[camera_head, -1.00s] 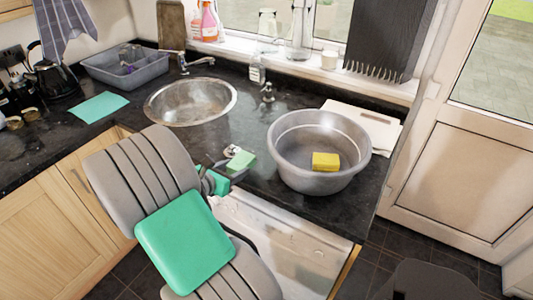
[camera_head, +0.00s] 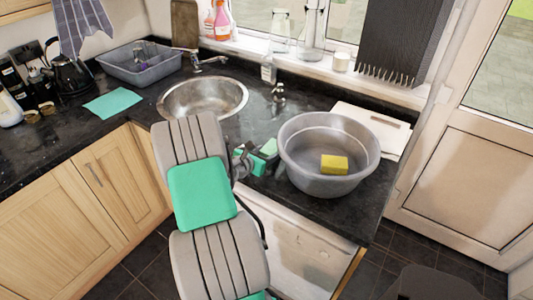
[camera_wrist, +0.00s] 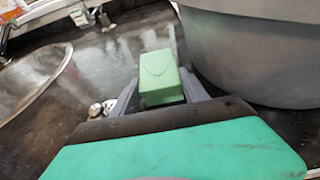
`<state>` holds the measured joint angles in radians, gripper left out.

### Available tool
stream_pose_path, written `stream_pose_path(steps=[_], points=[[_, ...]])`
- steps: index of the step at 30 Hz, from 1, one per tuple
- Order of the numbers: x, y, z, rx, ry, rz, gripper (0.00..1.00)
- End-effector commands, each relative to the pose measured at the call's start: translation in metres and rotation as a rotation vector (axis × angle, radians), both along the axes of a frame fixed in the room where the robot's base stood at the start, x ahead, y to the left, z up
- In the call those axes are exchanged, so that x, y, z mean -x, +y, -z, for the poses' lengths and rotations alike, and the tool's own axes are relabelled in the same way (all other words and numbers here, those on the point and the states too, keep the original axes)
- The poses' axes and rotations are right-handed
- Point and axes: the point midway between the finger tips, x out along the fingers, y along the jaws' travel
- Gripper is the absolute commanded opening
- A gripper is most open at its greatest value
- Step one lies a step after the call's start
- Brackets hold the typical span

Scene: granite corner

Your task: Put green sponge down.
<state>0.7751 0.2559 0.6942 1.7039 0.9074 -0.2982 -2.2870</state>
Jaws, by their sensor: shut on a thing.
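The green sponge (camera_head: 269,147) is between the fingers of my gripper (camera_head: 262,158), over the dark counter between the sink and the grey bowl. In the wrist view the sponge (camera_wrist: 159,78) sits between the two fingertips of my gripper (camera_wrist: 160,95), which is shut on it. The grey bowl's wall is close on the right there. I cannot tell whether the sponge touches the counter.
The grey bowl (camera_head: 300,170) holds a yellow sponge (camera_head: 334,164). The round metal sink (camera_head: 203,97) is at the left, with a teal cloth (camera_head: 112,103) beyond it. A white board (camera_head: 372,128) lies behind the bowl. The counter's (camera_head: 318,207) front edge is near.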

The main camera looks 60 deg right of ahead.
Motion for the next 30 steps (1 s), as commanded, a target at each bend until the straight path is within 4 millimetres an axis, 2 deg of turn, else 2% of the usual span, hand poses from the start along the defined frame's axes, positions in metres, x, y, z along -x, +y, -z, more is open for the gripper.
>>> stream_pose_path(steps=[1, 2, 9, 18, 20, 23, 30], points=[[0.000, 0.000, 0.003, 0.000, 0.001, 0.000, 0.14], [0.000, 0.000, 0.003, 0.000, 0.000, 0.000, 0.53], [0.000, 0.000, 0.002, 0.000, 0.001, 0.000, 0.72], [0.000, 0.000, -0.002, 0.000, 0.000, 0.000, 0.74], [-0.002, 0.006, -0.003, 0.000, 0.001, -0.003, 0.74], [-0.005, 0.022, -0.010, 0.000, 0.000, -0.004, 0.74], [-0.015, 0.079, -0.033, 0.001, 0.001, -0.007, 0.74]])
